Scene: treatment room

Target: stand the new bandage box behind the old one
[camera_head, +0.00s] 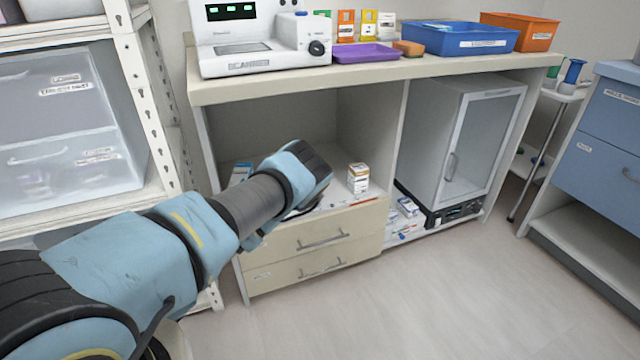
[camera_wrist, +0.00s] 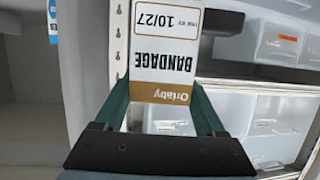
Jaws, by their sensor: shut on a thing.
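A white bandage box (camera_wrist: 167,60) with a brown band fills the middle of the wrist view. Its label is upside down and reads BANDAGE and 10/27. My gripper (camera_wrist: 161,100) is shut on it, with one green finger at each side. In the head view my arm reaches to the open left bay of the counter; the fingers and held box are hidden behind it. Another small white box with brown-orange bands (camera_head: 358,178) stands upright on the bay floor, right of my wrist. Its print is too small to read.
A red-tipped thin item (camera_head: 367,198) lies near the bay's front edge. A divider (camera_head: 392,140) separates a glass-door cabinet (camera_head: 465,145) on the right. A rack with clear drawers (camera_head: 65,125) stands left.

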